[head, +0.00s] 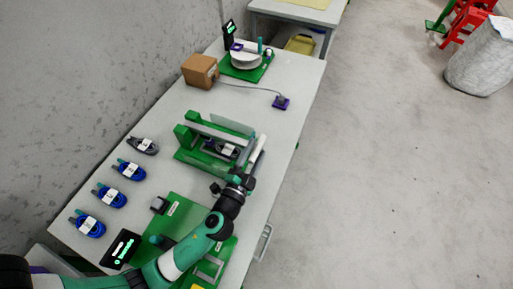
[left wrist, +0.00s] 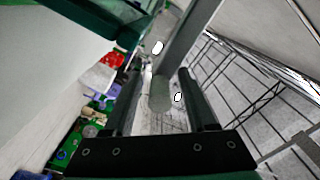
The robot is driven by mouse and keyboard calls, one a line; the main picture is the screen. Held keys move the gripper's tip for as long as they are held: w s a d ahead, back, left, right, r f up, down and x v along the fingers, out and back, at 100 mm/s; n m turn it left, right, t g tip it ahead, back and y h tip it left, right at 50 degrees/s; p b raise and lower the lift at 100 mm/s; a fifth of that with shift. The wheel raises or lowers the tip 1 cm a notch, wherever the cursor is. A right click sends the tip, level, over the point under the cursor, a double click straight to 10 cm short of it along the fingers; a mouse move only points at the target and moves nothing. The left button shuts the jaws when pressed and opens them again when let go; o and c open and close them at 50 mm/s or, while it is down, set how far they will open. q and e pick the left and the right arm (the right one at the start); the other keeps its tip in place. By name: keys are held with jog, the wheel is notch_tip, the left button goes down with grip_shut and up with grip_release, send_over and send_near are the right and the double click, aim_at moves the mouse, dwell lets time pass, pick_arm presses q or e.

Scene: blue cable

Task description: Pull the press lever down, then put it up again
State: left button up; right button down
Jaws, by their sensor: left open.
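The press (head: 186,136) is a green frame with grey bars on the table, and a dark cable bundle (head: 222,149) with a white label lies inside it. Its lever (head: 258,150) is a pale bar at the press's right side, slanting up. My left gripper (head: 243,180) is at the lever's near end. In the left wrist view, the open fingers (left wrist: 158,80) stand on either side of a grey bar (left wrist: 187,40) with a rounded end, which looks like the lever. Whether they touch it is unclear. My right gripper is not in view.
Several cable bundles (head: 128,170) lie along the table's left side. A cardboard box (head: 200,71) and a green station with white discs (head: 246,60) stand at the far end. A green plate (head: 180,212) and a black display (head: 121,249) are nearer. Right of the table is open floor.

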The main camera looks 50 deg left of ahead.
pick_arm(q)
jog(key=shift+w+a, duration=0.25)
jog(key=shift+w, duration=0.35)
grip_shut()
dwell(1.0)
